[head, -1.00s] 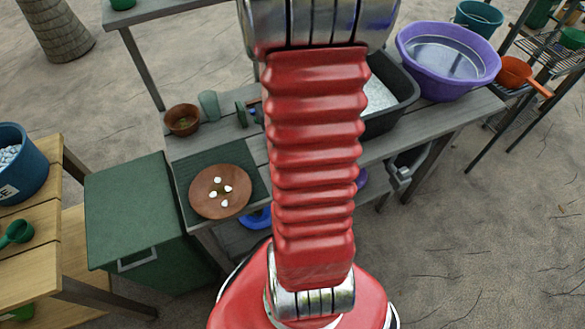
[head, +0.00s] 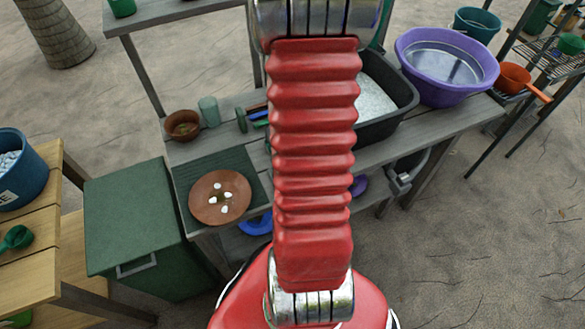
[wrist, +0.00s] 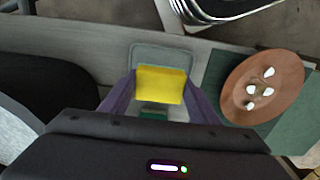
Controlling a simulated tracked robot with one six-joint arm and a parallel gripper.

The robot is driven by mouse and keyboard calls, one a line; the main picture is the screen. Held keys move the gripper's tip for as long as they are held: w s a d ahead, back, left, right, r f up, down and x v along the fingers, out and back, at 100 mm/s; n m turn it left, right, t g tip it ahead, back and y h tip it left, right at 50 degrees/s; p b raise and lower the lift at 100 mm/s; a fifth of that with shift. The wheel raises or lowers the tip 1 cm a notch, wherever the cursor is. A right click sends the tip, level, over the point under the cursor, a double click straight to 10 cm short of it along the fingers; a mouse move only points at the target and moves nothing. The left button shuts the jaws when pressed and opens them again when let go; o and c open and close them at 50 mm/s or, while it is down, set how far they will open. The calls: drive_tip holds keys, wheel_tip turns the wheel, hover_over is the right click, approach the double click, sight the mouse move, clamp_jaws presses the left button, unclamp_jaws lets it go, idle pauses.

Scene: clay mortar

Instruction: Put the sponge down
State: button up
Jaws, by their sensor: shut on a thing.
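In the wrist view the yellow sponge (wrist: 161,85) is held between the two purple fingers of my gripper (wrist: 160,92), one finger at each side. My gripper is shut on it, over the grey bench. A pale grey-green item with rounded corners (wrist: 160,55) shows behind the sponge, and a dark green piece (wrist: 153,114) shows on its near side. I cannot tell whether the sponge touches anything beneath it. In the head view my red arm hides the gripper and the sponge.
A clay plate with several white stones (head: 220,208) lies on a green mat (head: 186,180) at the bench's left end. A brown bowl (head: 183,125) and a pale green cup (head: 209,111) stand behind it. A black tub (head: 402,94) and purple basin (head: 480,82) stand right.

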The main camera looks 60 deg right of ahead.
drive_tip(key=shift+f, duration=0.3)
drive_tip(key=shift+f, duration=2.1)
drive_tip(key=shift+f, duration=0.1)
drive_tip(key=o, duration=1)
drive_tip(key=shift+o, duration=0.2)
wheel_tip(320, 180, up, 12)
drive_tip(key=shift+r, duration=0.15)
